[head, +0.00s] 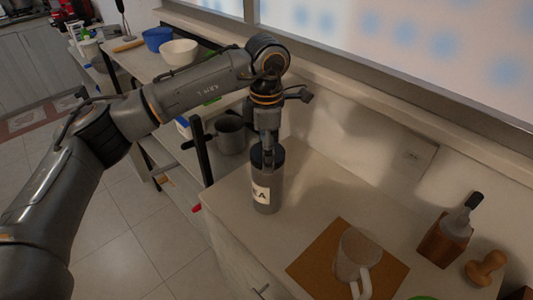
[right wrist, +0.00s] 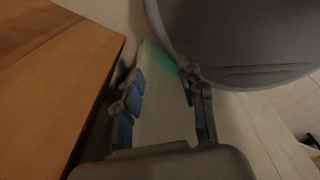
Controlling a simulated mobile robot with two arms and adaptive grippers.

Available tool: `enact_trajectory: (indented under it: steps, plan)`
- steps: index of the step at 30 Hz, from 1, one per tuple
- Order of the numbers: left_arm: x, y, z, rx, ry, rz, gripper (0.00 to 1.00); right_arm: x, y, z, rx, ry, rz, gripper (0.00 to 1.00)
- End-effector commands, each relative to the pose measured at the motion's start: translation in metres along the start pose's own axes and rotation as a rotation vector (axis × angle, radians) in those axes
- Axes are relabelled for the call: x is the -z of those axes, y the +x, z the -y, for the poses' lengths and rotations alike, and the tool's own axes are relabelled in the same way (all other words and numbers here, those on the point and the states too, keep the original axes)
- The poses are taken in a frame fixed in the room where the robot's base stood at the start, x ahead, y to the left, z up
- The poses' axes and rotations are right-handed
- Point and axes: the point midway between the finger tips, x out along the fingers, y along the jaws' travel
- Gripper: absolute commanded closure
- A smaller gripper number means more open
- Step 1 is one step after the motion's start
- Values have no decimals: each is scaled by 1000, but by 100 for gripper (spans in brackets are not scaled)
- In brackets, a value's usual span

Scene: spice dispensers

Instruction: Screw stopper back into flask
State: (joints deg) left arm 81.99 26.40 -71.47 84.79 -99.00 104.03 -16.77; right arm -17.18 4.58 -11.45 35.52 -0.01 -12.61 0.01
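The flask (head: 264,192) is a dark grey cylinder with a white label, upright near the left edge of the counter in the head view. A dark top (head: 263,158) is at its mouth; I cannot tell how far the stopper is seated. My left gripper (head: 268,146) points straight down at the flask's top, its fingertips close together there. Whether they grip the stopper is too small to tell. My right gripper (right wrist: 164,105) shows in the right wrist view with its blue-padded fingers apart and nothing held between them. It is outside the head view.
A light mug (head: 350,255) stands on a brown mat (head: 318,262). A wooden holder (head: 440,240) and a wooden knob-like tool (head: 485,268) are at right. Left of the counter, a shelf holds a dark pot (head: 230,135), a blue bowl (head: 157,38) and a white bowl (head: 179,52).

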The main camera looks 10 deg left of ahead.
Motion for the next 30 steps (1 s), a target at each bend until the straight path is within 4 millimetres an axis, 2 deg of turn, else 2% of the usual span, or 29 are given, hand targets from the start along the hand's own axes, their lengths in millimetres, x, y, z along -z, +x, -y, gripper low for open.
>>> enact_trajectory:
  steps: [1, 9, 23, 30]
  plan:
    - [0, 3, 0, -1, 67, 0, 57, 0, 6, 0, 0, 0, 0, 60]
    - [0, 2, -1, 0, 409, 1, 57, -1, 16, 0, 0, 0, 0, 60]
    - [0, 2, -1, 1, 504, 2, 57, -2, 17, 0, 0, 0, 0, 60]
    - [-1, 3, -2, 1, 821, 3, 57, -2, 25, 1, 0, 0, 0, 60]
